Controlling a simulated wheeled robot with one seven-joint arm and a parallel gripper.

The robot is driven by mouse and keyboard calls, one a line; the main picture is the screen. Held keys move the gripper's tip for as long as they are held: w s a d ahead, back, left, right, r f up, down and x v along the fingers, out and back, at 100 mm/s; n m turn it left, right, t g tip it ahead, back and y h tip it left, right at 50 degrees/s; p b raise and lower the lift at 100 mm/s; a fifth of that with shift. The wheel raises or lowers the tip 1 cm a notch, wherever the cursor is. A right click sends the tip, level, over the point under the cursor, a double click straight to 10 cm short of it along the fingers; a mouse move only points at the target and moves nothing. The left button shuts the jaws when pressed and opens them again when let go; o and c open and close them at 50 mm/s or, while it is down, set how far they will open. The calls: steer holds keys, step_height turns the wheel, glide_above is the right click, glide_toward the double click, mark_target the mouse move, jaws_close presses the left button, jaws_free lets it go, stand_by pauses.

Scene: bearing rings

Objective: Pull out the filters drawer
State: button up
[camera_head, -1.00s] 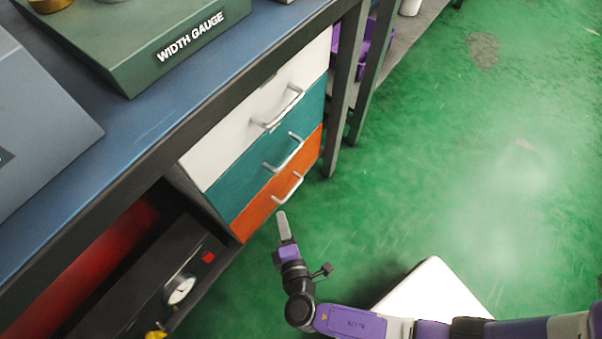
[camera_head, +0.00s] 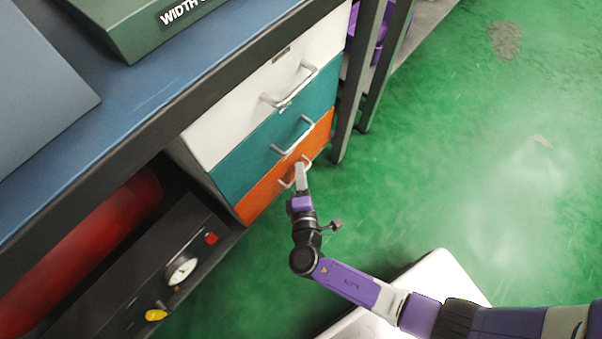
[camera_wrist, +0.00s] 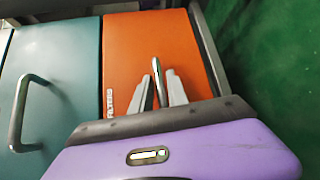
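The filters drawer (camera_wrist: 120,60) is the orange bottom drawer, with its label partly readable in the wrist view. It also shows in the head view (camera_head: 258,197), shut in the cabinet below the teal drawer. Its metal bar handle (camera_wrist: 157,75) stands between my two fingers in the wrist view. My gripper (camera_wrist: 160,88) is open, with one finger on each side of the handle and narrow gaps showing. In the head view my gripper (camera_head: 300,175) is at the drawer front and hides part of the handle.
The teal drawer (camera_head: 240,170) and white drawer (camera_head: 240,105) above are shut, with similar handles. A dark bench leg (camera_head: 358,90) stands right of the cabinet. A black box with a dial gauge (camera_head: 182,270) sits lower left. Green floor (camera_head: 450,170) is clear to the right.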

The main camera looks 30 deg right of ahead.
jaws_close()
stand_by(1.4)
